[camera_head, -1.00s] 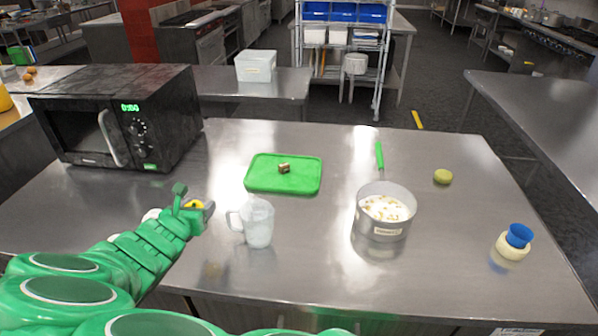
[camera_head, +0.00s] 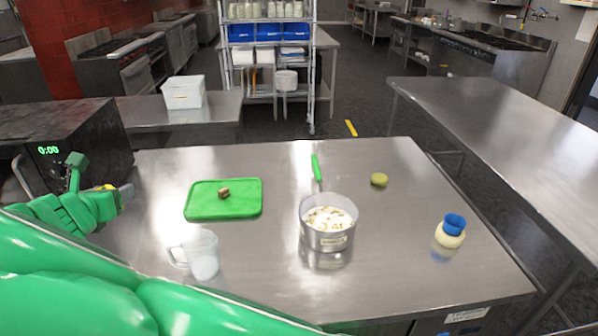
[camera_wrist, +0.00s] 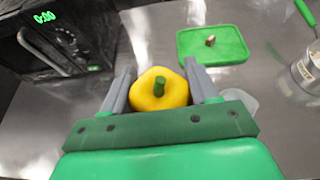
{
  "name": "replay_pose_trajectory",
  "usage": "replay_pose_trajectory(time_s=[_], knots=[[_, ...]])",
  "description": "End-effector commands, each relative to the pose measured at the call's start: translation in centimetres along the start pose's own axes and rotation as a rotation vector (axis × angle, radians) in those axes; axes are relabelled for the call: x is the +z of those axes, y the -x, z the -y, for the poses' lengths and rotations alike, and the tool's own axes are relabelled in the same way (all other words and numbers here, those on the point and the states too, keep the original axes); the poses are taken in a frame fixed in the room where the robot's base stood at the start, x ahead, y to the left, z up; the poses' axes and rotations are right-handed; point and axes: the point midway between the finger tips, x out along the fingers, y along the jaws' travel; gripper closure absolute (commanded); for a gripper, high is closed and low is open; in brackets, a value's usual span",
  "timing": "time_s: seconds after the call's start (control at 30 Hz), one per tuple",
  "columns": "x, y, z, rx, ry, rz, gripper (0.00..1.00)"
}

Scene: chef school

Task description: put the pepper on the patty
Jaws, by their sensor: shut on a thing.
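A yellow bell pepper with a green stem (camera_wrist: 160,90) is held between the two grey fingers of my gripper (camera_wrist: 161,82). In the head view my gripper (camera_head: 122,191) is at the left, in front of the microwave and left of the green board, and only a bit of the yellow pepper (camera_head: 108,187) shows. A small brown piece (camera_head: 223,193) lies on the green board (camera_head: 240,208); it also shows in the wrist view (camera_wrist: 210,41). I cannot tell for certain whether it is the patty.
A clear measuring jug (camera_head: 203,256) stands in front of the board. A pot (camera_head: 328,238) with pale contents stands right of it. A greenish round item (camera_head: 379,180) and a blue-topped bottle (camera_head: 450,231) are farther right. The black microwave (camera_head: 85,150) is at the left.

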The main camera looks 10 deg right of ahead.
Motion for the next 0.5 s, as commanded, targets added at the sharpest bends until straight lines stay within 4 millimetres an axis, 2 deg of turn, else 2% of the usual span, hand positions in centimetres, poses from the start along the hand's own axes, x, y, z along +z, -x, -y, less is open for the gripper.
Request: replay_pose_trajectory(time_s=[0.07,0.5], knots=[[1.0,0.3,0.1,0.001,-0.002,-0.002,0.72],[2.1,-3.3,1.1,0.023,0.011,0.001,0.72]])
